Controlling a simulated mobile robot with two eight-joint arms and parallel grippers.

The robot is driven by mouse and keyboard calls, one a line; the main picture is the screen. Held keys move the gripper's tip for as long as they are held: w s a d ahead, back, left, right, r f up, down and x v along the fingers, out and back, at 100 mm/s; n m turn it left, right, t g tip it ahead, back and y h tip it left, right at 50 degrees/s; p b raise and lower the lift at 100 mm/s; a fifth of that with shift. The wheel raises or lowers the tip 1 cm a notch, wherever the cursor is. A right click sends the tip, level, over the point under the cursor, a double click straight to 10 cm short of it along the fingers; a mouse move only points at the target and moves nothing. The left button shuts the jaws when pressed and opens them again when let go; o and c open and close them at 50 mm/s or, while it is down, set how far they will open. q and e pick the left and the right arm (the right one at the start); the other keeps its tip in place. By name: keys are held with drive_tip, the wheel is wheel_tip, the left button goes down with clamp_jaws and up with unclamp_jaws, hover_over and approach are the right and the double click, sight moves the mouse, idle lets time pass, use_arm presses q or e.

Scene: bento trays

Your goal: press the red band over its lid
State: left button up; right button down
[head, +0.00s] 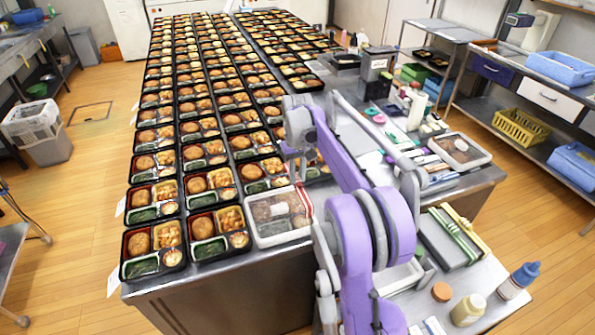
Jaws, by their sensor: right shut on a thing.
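A shallow box with a clear, pale-rimmed lid (268,241) sits at the near edge of the long steel table, right of the front bento trays. Brown food shows through the lid. The red band (305,203) shows as a thin red strip along the box's right side; the rest of it is hidden or too small to tell. My right gripper (297,178) points down at the far right corner of the box. It is shut on the red band, though the fingertips are small and partly covered by my purple arm. My left gripper is not in view.
Rows of filled bento trays (143,267) cover the table to the left and behind. A second lidded box (460,152) lies on the right-hand table. A blue-capped bottle (519,281) and a cream bottle (468,310) stand at the lower right.

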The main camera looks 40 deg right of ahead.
sight(297, 187)
drive_tip(key=shift+s+a+f, duration=0.1)
drive_tip(key=shift+s+f, duration=0.05)
drive_tip(key=shift+f, duration=0.4)
drive_tip(key=shift+f+b, duration=1)
drive_tip(key=shift+f, duration=0.9)
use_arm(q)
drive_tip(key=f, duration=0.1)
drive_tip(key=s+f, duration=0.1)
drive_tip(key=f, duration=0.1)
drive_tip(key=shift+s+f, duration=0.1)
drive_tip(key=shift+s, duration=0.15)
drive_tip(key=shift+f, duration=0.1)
use_arm(e)
drive_tip(key=shift+f, duration=0.2)
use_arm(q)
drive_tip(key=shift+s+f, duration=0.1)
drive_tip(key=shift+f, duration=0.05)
use_arm(e)
drive_tip(key=shift+f, duration=0.25)
drive_tip(key=shift+f, duration=0.1)
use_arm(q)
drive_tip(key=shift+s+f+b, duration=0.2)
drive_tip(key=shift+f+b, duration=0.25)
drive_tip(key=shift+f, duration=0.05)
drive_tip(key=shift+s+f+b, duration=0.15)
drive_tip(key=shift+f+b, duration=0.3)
use_arm(e)
drive_tip(key=shift+f, duration=1.4)
